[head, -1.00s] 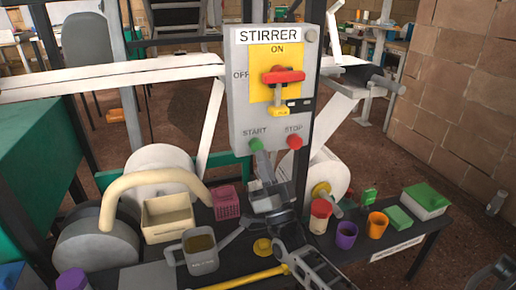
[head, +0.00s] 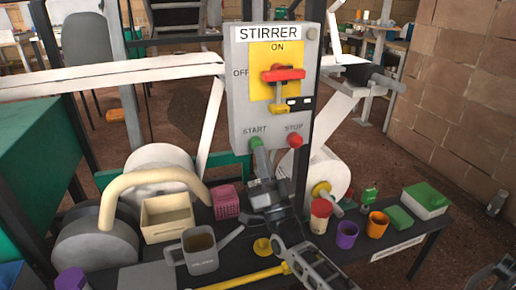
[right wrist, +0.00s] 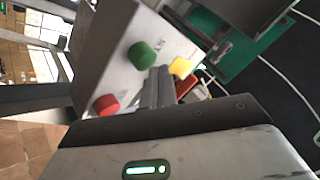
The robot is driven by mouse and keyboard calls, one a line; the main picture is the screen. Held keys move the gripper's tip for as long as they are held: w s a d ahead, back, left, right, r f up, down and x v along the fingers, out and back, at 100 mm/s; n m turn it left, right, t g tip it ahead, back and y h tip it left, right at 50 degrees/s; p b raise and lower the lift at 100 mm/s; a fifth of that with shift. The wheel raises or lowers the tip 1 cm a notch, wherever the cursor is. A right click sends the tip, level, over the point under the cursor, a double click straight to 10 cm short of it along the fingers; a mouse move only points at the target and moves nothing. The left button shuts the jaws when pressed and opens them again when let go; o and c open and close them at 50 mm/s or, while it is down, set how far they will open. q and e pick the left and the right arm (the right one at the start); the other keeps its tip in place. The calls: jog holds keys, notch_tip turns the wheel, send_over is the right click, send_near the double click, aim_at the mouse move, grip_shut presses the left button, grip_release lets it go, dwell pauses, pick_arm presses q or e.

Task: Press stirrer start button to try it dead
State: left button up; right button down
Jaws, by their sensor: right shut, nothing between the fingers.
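The grey stirrer panel (head: 240,115) stands upright in the middle of the head view. Its green START button (head: 256,142) is low on the left, and the red STOP button (head: 295,140) is to its right. A red switch handle (head: 283,74) lies across the yellow plate. My right gripper (head: 261,153) is shut and empty, its tips just below the START button. In the right wrist view the fingers (right wrist: 157,82) end beside the green button (right wrist: 142,55), with the red button (right wrist: 105,104) farther away. I cannot tell whether they touch it. My left gripper is not in view.
The dark bench below holds a grey jug (head: 200,255), a cream bin (head: 168,219), a pink basket (head: 226,202), a red jar (head: 321,215) and purple and orange cups. A white roll (head: 328,178) is right of my gripper. A brick wall (head: 465,100) stands at right.

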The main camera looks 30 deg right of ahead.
jog(key=shift+w+d+b, duration=0.15)
jog(key=shift+w+b, duration=0.2)
jog(key=shift+w, duration=0.15)
dwell(0.7)
jog(key=shift+s, duration=0.1)
jog(key=shift+s+a+p, duration=0.25)
jog(key=shift+s+p, duration=0.3)
jog(key=shift+s, duration=0.3)
jog(key=shift+s+a+p, duration=0.2)
jog(key=shift+s+p, duration=0.25)
jog(key=shift+s, duration=0.35)
jog(key=shift+s+a+p, duration=0.15)
jog(key=shift+s+p, duration=0.3)
jog(key=shift+s, duration=0.4)
jog(key=shift+s+a+p, duration=0.2)
jog(key=shift+s+p, duration=0.25)
jog(key=shift+s, duration=0.35)
